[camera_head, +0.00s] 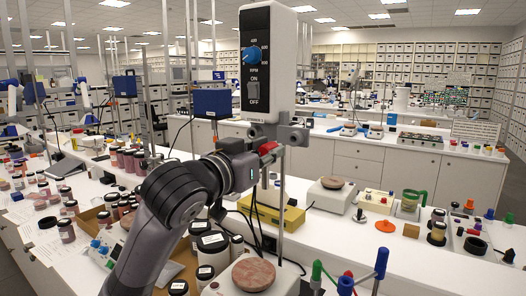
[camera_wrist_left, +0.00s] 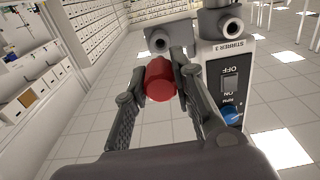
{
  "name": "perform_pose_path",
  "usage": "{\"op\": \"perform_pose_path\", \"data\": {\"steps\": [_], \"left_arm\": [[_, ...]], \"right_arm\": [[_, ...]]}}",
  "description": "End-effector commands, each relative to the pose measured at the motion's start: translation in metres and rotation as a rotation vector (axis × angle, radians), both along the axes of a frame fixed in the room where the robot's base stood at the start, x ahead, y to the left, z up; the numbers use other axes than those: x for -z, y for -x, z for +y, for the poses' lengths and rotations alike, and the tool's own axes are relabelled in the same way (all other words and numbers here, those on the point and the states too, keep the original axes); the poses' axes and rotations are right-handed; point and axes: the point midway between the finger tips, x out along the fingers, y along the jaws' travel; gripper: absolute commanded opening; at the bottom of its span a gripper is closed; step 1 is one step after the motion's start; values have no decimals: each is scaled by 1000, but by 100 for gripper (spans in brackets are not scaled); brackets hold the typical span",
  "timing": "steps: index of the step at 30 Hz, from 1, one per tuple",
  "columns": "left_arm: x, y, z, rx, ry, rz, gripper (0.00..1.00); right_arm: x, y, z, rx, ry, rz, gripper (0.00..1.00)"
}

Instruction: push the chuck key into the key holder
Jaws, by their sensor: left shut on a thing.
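The chuck key shows as a red cylindrical handle (camera_wrist_left: 160,80) between the fingers of my left gripper (camera_wrist_left: 159,72). In the head view the red handle (camera_head: 268,148) is at the tip of my left gripper (camera_head: 262,156), which is shut on it. The rest of the key is hidden. The key holder seems to be the grey block (camera_wrist_left: 176,34) with a round hole, beside the stirrer (camera_wrist_left: 222,75). In the head view this grey block (camera_head: 292,134) sits under the stirrer head (camera_head: 269,65), close to the handle. I cannot tell whether key and holder touch.
A vertical rod (camera_head: 282,205) stands below the block. A round reddish plate (camera_head: 253,274) sits on a white device below. Several jars (camera_head: 213,243) stand by my left arm. A yellow box (camera_head: 272,217) is behind the rod.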

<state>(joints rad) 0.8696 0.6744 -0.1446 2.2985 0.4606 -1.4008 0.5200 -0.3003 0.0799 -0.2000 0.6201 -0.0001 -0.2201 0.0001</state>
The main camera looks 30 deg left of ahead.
Motion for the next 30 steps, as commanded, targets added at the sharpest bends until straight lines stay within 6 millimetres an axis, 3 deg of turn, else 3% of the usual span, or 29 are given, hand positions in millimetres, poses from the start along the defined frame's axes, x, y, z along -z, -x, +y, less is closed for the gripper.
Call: {"op": "perform_pose_path", "data": {"steps": [15,30], "left_arm": [[0,-42,-3,-1,0,1,0],[0,-45,-4,-1,-1,-1,0]], "right_arm": [[-12,0,0,0,0,0,40],[-12,0,0,0,0,0,40]]}}
